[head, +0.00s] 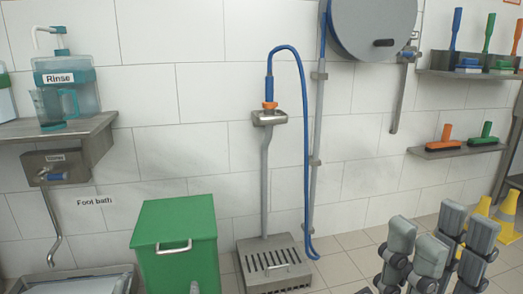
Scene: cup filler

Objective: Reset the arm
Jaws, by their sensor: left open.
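My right gripper (441,240) is at the lower right, with grey finger pads on dark joints pointing up. The pads stand apart, and nothing shows between them. It is open and empty, in front of the tiled floor, touching nothing visible. My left gripper (195,287) barely shows as a small grey tip at the bottom edge, in front of the green bin (176,238). It is open; the rest is cut off below the picture. No object shows in it.
A steel shelf (90,127) at left holds a teal jug (50,108) and a rinse bottle (78,90). A grated metal stand (272,262) with a blue hose (305,150) stands mid-picture. Brushes (446,140) sit on wall shelves at right, above yellow cones (507,212).

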